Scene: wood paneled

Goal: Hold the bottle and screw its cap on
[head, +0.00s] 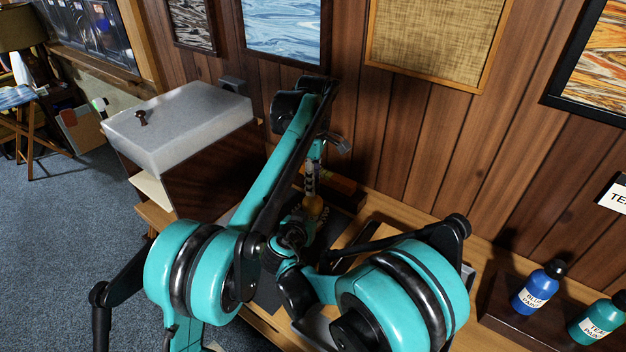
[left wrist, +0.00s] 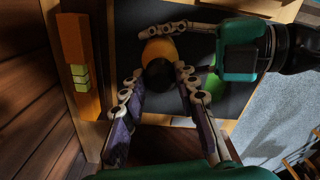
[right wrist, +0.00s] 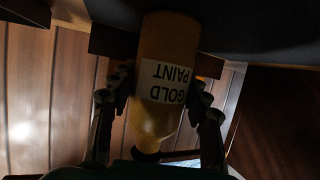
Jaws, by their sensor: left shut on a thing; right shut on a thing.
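The gold paint bottle (head: 314,206) stands near the wall, partly hidden by my arms. In the right wrist view the bottle (right wrist: 165,90) has a white GOLD PAINT label, seen upside down, between the fingers of my right gripper (right wrist: 153,95), which is shut on its body. Its black cap (right wrist: 147,155) is at the neck end. In the left wrist view my left gripper (left wrist: 157,82) comes from above, its fingers on either side of the black cap (left wrist: 158,74), shut on it. The cap sits over the bottle's top; whether its thread is engaged is hidden.
A blue paint bottle (head: 537,288) and a teal one (head: 600,318) stand in a dark rack at the right. A grey-topped cabinet (head: 180,125) stands at the left.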

